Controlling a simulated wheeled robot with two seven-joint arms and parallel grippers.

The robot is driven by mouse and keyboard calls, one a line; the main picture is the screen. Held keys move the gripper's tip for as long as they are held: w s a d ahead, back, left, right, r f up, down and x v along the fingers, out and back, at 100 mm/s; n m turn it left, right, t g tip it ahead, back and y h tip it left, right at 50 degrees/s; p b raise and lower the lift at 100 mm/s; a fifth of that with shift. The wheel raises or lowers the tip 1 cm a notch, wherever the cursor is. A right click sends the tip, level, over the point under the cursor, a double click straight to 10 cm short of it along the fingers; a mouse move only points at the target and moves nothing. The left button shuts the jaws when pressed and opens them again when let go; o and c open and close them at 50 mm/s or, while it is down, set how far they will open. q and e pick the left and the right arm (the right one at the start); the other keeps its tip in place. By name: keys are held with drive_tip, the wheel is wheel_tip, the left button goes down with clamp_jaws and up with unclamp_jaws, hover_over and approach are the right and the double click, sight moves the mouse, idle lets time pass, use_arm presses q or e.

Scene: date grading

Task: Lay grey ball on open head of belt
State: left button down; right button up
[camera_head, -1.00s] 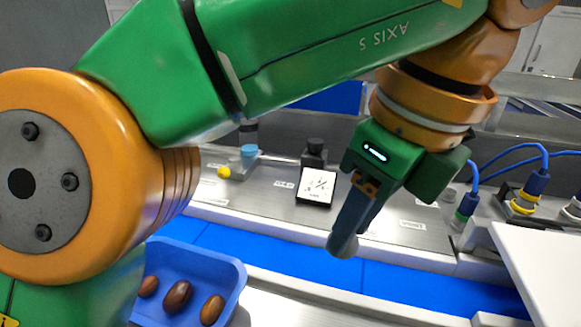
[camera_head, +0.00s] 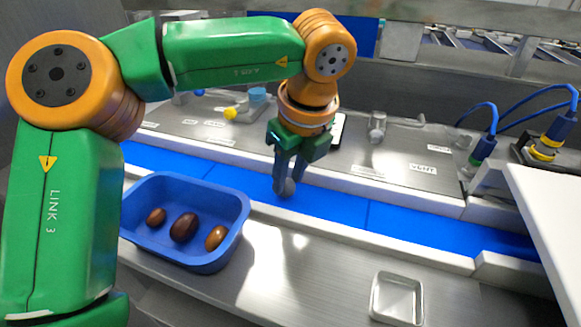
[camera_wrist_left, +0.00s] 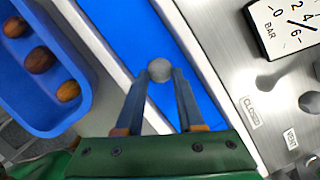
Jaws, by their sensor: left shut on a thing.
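My left gripper (camera_head: 286,188) is shut on the grey ball (camera_head: 287,188), which shows at its fingertips over the blue belt (camera_head: 335,205). In the left wrist view the ball (camera_wrist_left: 160,70) sits between the tips of the two fingers, with the blue belt (camera_wrist_left: 150,30) beneath and around it. Whether the ball touches the belt I cannot tell. My right gripper is not in view.
A blue tray (camera_head: 190,258) with brown dates stands left of the gripper, in front of the belt. A small empty metal dish (camera_head: 397,298) lies at the front right. A white panel (camera_head: 550,210) is at the right edge. Blue cables (camera_head: 490,120) rise behind.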

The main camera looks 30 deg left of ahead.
use_arm(q)
drive_tip(key=shift+a+f, duration=0.1)
drive_tip(key=shift+f, duration=0.1)
drive_tip(key=c, duration=0.5)
unclamp_jaws()
drive_tip(key=shift+r, duration=0.1)
drive_tip(key=shift+r, duration=0.3)
drive_tip(key=p+v, duration=0.1)
drive_tip(key=v, duration=1.1)
drive_tip(key=shift+s+f, duration=0.1)
drive_tip(key=shift+f, duration=0.1)
